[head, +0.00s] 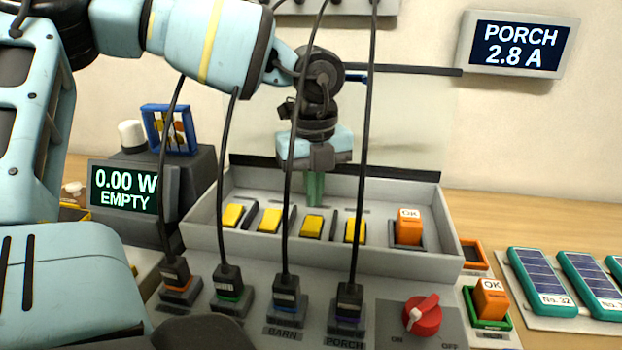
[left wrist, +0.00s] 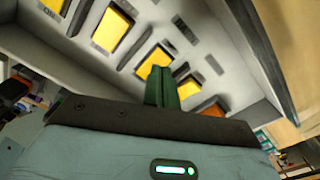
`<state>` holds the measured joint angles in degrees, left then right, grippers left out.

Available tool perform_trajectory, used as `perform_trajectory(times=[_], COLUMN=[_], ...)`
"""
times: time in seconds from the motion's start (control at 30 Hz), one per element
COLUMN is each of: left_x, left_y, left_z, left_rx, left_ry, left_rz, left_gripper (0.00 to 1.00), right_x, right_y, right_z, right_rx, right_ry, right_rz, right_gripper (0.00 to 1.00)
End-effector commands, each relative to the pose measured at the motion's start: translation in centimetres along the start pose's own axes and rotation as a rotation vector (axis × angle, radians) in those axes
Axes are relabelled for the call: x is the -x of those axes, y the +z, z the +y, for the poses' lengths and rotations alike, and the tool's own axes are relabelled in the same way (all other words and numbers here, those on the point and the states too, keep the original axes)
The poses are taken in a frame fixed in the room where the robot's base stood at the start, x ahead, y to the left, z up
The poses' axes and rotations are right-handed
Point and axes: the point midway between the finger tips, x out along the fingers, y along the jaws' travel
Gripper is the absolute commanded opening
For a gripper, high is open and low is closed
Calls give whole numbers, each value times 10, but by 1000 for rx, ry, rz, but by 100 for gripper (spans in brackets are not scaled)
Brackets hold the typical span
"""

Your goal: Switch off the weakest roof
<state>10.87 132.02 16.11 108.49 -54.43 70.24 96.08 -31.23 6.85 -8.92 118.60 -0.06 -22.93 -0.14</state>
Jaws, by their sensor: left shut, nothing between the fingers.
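A grey open-topped switch box (head: 215,243) holds a row of yellow rocker switches (head: 270,219); the yellow switches also show in the left wrist view (left wrist: 112,29). An orange block marked OK (head: 408,227) stands at the right end of the row. My left gripper (head: 315,200) is above the box near the third and fourth yellow switches, pointing down. Its green fingers are together and empty, also in the left wrist view (left wrist: 167,80); contact with a switch cannot be told. A wall display (head: 516,45) reads PORCH 2.8 A. My right gripper is not in view.
Several cabled plugs (head: 286,300) line the front, labels including BARN and PORCH; cables rise past my left arm. A red ON/OFF knob (head: 422,315) is right of them. A meter (head: 126,189) reads 0.00 W EMPTY. Solar panels (head: 542,282) lie right, near another OK block (head: 490,298).

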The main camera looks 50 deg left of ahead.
Motion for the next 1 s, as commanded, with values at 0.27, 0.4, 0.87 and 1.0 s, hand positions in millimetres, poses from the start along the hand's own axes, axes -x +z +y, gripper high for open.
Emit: perform_trajectory(times=[0.27,0.4,0.87,1.0], left_x=[21,31,42,42], left_y=[0,0,0,0], left_z=[0,0,0,0], left_rx=[-1,0,-1,-1], left_ry=[-1,-1,1,1], left_rz=[-1,-2,0,0], left_gripper=[0,0,0,0], right_x=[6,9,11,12], right_y=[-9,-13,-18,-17], right_z=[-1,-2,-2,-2], right_rx=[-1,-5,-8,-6], right_ry=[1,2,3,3], right_rz=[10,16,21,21], right_gripper=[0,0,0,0])
